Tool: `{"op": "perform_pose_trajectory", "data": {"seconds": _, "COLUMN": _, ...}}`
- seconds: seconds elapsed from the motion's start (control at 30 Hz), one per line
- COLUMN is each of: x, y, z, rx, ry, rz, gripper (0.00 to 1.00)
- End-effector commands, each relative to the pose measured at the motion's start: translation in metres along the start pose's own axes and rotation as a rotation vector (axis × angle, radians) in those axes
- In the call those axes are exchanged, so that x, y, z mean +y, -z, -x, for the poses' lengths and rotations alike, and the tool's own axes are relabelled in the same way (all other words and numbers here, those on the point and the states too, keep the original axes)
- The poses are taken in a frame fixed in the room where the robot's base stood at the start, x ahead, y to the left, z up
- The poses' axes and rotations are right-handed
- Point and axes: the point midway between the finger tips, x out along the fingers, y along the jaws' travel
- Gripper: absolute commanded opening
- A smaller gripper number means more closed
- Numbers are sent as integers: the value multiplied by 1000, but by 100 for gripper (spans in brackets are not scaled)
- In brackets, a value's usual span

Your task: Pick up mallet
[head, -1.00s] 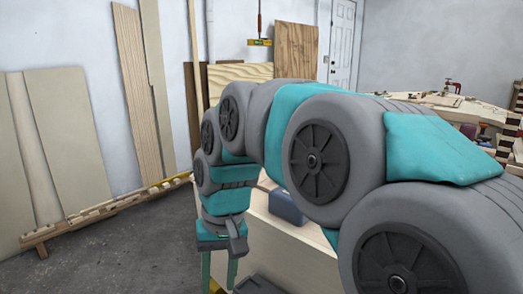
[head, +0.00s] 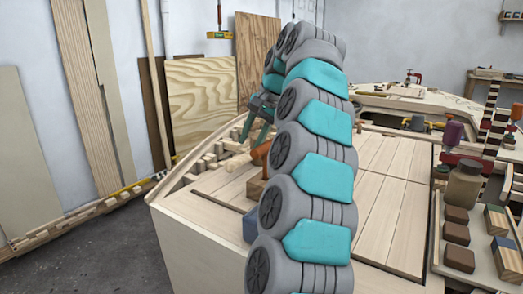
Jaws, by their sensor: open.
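My gripper (head: 254,130) is at the far end of my raised arm, over the left part of the plywood deck. Its teal fingers point down and stand apart, with nothing visible between them. An orange-brown rounded piece (head: 260,153), possibly part of the mallet, shows just below the fingers. My arm hides part of it, so I cannot tell its full shape or whether the fingers touch it. No other thing is clearly a mallet.
A wooden block (head: 255,187) and a blue-grey box (head: 249,226) sit beside my arm. Several small wood pieces (head: 213,162) line the deck's left edge. A tray (head: 437,235) with a brown jar (head: 463,186) and blocks is at right. The deck panels (head: 395,215) are clear.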

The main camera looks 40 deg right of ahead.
Motion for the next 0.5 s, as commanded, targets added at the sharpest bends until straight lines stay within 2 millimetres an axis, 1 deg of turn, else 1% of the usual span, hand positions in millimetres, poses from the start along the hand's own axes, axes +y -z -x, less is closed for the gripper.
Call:
{"op": "perform_pose_trajectory", "data": {"seconds": 0.03, "x": 2, "y": 8, "z": 2, "rx": 10, "ry": 5, "rz": -24, "gripper": 42}}
{"op": "perform_pose_trajectory", "data": {"seconds": 0.13, "x": 5, "y": 15, "z": 5, "rx": 19, "ry": 11, "rz": -50, "gripper": 42}}
{"op": "perform_pose_trajectory", "data": {"seconds": 0.27, "x": 7, "y": 17, "z": 1, "rx": 20, "ry": 11, "rz": -58, "gripper": 42}}
{"op": "perform_pose_trajectory", "data": {"seconds": 0.5, "x": 6, "y": 18, "z": -17, "rx": 19, "ry": 10, "rz": -57, "gripper": 42}}
